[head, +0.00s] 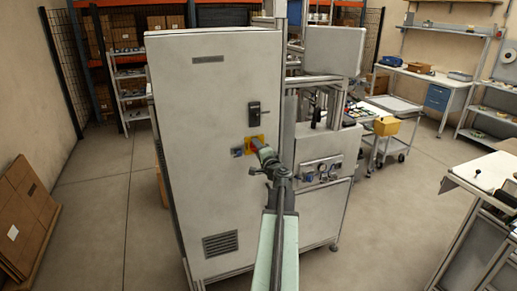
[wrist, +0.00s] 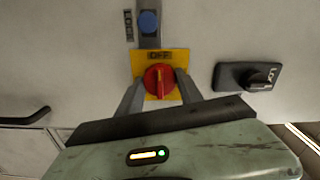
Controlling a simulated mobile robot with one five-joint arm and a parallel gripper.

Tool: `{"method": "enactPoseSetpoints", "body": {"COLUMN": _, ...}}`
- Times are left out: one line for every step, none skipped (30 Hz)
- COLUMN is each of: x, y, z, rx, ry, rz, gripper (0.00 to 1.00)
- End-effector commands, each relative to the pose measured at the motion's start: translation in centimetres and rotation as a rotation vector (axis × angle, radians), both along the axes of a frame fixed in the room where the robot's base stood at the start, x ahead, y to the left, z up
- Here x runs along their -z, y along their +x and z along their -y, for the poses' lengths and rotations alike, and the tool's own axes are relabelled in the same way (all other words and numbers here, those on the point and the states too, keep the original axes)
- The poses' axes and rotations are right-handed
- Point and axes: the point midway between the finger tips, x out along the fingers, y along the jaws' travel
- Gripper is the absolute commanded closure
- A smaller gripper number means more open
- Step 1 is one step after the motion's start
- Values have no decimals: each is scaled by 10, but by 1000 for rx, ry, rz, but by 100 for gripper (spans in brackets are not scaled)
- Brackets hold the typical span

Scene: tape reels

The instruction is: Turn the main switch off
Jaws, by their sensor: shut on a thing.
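The main switch is a red rotary knob (wrist: 159,80) on a yellow plate (wrist: 179,59) with an OFF label at its upper edge in the wrist view. The knob's raised grip runs roughly upright there, in line with that label. In the head view the yellow plate (head: 248,139) sits on the front of the tall grey cabinet (head: 195,120), mostly behind my gripper. My gripper (head: 258,147) is shut on the red knob, with one finger at each side of it; it also shows in the wrist view (wrist: 160,84). Part of the knob's lower side is hard to see.
A blue round button (wrist: 148,21) is beside the switch plate, and a black handle (head: 254,112) is above it in the head view. A panel with gauges (head: 320,171) is to the right. A cart with a yellow box (head: 386,126) stands further right.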

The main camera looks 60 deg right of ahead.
Motion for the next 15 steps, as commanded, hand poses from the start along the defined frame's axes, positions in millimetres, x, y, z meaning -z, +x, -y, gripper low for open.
{"method": "enactPoseSetpoints", "body": {"x": 0, "y": -1, "z": 1, "rx": 4, "ry": -1, "rz": -1, "gripper": 49}}
{"method": "enactPoseSetpoints", "body": {"x": 0, "y": -1, "z": 1, "rx": 4, "ry": -1, "rz": -1, "gripper": 41}}
{"method": "enactPoseSetpoints", "body": {"x": 0, "y": -1, "z": 1, "rx": 3, "ry": -1, "rz": -1, "gripper": 35}}
{"method": "enactPoseSetpoints", "body": {"x": 0, "y": -1, "z": 1, "rx": 3, "ry": 0, "rz": 0, "gripper": 35}}
{"method": "enactPoseSetpoints", "body": {"x": 0, "y": -1, "z": 1, "rx": 3, "ry": 0, "rz": 0, "gripper": 35}}
{"method": "enactPoseSetpoints", "body": {"x": 0, "y": -1, "z": 1, "rx": 2, "ry": 0, "rz": 0, "gripper": 35}}
{"method": "enactPoseSetpoints", "body": {"x": 0, "y": -1, "z": 1, "rx": 2, "ry": 0, "rz": 0, "gripper": 35}}
{"method": "enactPoseSetpoints", "body": {"x": 0, "y": 0, "z": 1, "rx": 2, "ry": 0, "rz": 0, "gripper": 35}}
{"method": "enactPoseSetpoints", "body": {"x": 0, "y": 0, "z": 0, "rx": 1, "ry": 0, "rz": 0, "gripper": 35}}
{"method": "enactPoseSetpoints", "body": {"x": 0, "y": 0, "z": 0, "rx": 1, "ry": 0, "rz": 0, "gripper": 35}}
{"method": "enactPoseSetpoints", "body": {"x": 0, "y": 0, "z": 0, "rx": 1, "ry": 0, "rz": 0, "gripper": 35}}
{"method": "enactPoseSetpoints", "body": {"x": 0, "y": -1, "z": 0, "rx": 1, "ry": 0, "rz": 0, "gripper": 35}}
{"method": "enactPoseSetpoints", "body": {"x": 0, "y": -2, "z": -1, "rx": 1, "ry": 0, "rz": 0, "gripper": 35}}
{"method": "enactPoseSetpoints", "body": {"x": 0, "y": -3, "z": -2, "rx": 1, "ry": 0, "rz": 0, "gripper": 35}}
{"method": "enactPoseSetpoints", "body": {"x": 0, "y": -6, "z": -4, "rx": 1, "ry": 0, "rz": 0, "gripper": 35}}
